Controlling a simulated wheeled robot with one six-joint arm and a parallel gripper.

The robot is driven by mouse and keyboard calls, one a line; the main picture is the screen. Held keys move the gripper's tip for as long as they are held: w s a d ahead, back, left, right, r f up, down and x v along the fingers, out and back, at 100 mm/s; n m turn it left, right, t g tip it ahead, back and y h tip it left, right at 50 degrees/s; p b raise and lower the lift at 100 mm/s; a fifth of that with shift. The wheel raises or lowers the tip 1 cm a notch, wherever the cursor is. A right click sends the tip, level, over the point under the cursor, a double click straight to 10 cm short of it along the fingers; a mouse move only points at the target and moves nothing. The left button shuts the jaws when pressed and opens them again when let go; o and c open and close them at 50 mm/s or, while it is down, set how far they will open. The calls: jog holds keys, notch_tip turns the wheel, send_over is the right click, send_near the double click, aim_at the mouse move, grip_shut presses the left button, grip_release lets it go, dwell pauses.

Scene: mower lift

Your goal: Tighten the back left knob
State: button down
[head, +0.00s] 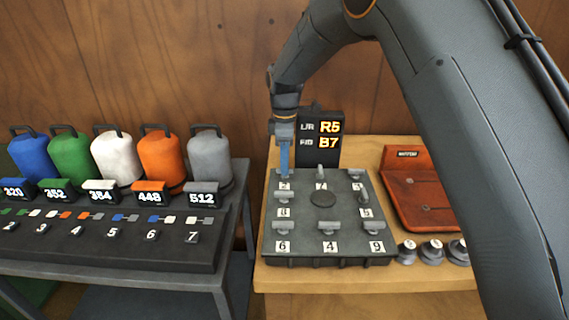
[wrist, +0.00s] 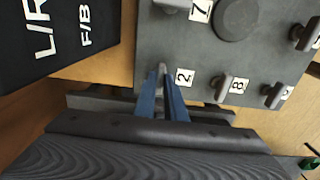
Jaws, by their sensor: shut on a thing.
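The dark grey plate (head: 307,209) carries several T-shaped knobs around a round centre disc (head: 323,199). The back left knob stands at the plate's far left corner, by the label 2 (wrist: 184,76). My gripper (head: 284,172) points down onto it with blue fingers. In the wrist view my gripper (wrist: 162,80) is shut on this knob, and only a grey sliver of the knob (wrist: 162,68) shows between the fingertips. The black display (head: 320,138) behind the plate reads L/R R5 and F/B B7.
The knob with label 8 (wrist: 222,88) is the nearest neighbour. An orange-red tray (head: 415,190) and several grey weights (head: 431,250) lie right of the plate. A dark rack (head: 110,240) with coloured weights stands left, across a gap. A wooden wall (head: 190,70) is behind.

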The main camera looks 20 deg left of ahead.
jog(key=m, duration=0.4)
jog(key=shift+m+b, duration=0.3)
jog(key=m, duration=0.9)
jog(key=shift+m, duration=2.1)
jog(key=c, duration=1.8)
grip_release()
